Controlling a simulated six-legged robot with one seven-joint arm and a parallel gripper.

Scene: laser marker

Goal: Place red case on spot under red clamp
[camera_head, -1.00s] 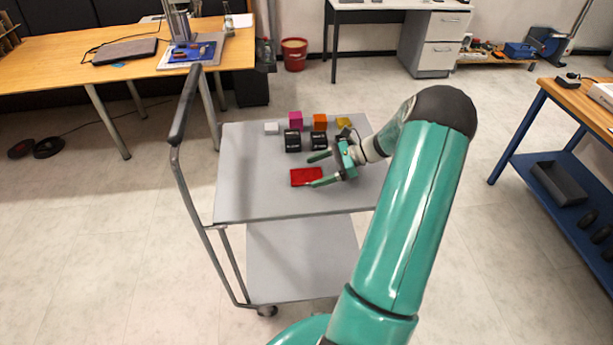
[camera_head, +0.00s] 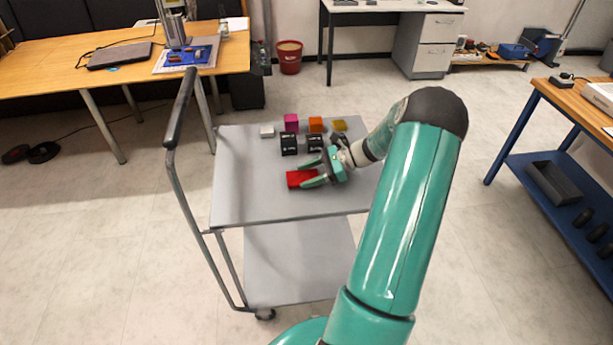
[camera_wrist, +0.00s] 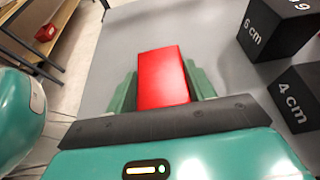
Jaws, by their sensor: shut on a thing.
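The red case (camera_head: 298,179) is at the trolley top's middle, a flat red block. My gripper (camera_head: 312,172) is shut on it, one finger along each long side. In the wrist view the red case (camera_wrist: 162,76) lies between the two green fingers (camera_wrist: 160,88), its far end sticking out past them. I cannot tell whether the case still touches the trolley top. I cannot make out a red clamp or the spot under it with certainty; a stand (camera_head: 178,30) on a blue mat (camera_head: 188,56) stands on the wooden table at the back left.
Black cubes (camera_head: 289,144) and small coloured cubes (camera_head: 315,125) stand behind the case on the grey trolley (camera_head: 240,200). The trolley's handle (camera_head: 181,105) rises at its left. A wooden workbench (camera_head: 580,105) is at the right. Floor is free left of the trolley.

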